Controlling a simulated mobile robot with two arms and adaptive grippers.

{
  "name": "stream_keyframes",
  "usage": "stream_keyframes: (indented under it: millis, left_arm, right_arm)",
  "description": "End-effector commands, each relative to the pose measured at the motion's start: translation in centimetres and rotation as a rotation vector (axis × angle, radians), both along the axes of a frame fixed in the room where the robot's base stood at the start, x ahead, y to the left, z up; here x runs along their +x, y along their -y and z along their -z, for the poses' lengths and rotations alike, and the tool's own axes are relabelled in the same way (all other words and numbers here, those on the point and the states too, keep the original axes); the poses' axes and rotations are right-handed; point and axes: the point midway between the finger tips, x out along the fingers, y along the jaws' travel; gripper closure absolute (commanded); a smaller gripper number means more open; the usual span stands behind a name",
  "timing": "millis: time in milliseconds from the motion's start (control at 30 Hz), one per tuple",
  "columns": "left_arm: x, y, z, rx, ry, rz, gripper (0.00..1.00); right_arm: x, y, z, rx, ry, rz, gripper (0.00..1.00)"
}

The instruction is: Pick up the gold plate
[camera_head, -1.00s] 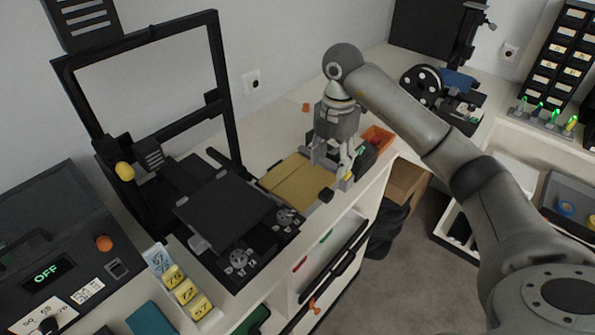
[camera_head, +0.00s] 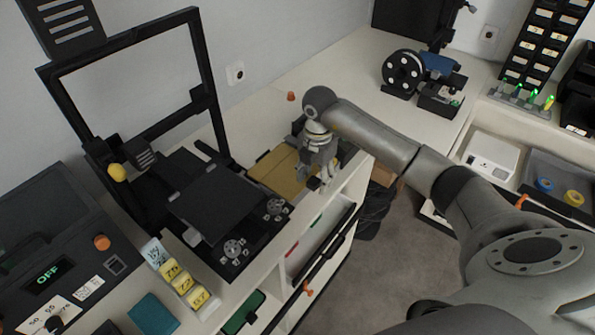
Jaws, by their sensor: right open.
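The gold plate (camera_head: 277,173) lies flat on the white counter, to the right of the black 3D printer. Its right part is partly hidden by my right gripper. My right gripper (camera_head: 320,184) is open and points down at the plate's right edge, near the counter's front edge. A small dark block (camera_head: 313,183) shows beside the fingers. I cannot tell whether the fingers touch the plate. My left gripper is not in view.
The printer's dark bed (camera_head: 212,203) stands close left of the plate. A small orange piece (camera_head: 291,96) lies behind on the counter. A black spool (camera_head: 403,73) stands farther back. Counter between them is clear. Open shelves (camera_head: 318,240) lie below the front edge.

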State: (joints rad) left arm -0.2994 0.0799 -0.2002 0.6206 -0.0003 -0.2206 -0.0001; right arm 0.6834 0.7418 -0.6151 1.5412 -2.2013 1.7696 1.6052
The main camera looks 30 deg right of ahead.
Motion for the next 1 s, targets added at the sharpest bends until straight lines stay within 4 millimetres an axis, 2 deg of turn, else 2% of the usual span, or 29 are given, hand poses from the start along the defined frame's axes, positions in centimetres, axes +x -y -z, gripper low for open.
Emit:
stream_keyframes:
  millis: [267, 667, 1000]
  left_arm:
    - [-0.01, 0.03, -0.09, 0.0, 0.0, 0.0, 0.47]
    - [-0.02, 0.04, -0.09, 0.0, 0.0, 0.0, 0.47]
    - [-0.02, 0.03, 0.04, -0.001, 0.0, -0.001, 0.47]
  right_arm:
    - [0.02, -0.04, 0.51, 0.0, 0.001, -0.002, 0.48]
    - [-0.01, -0.01, 0.49, 0.0, 0.0, -0.001, 0.98]
    - [0.03, 0.02, 0.37, -0.001, 0.001, -0.001, 1.0]
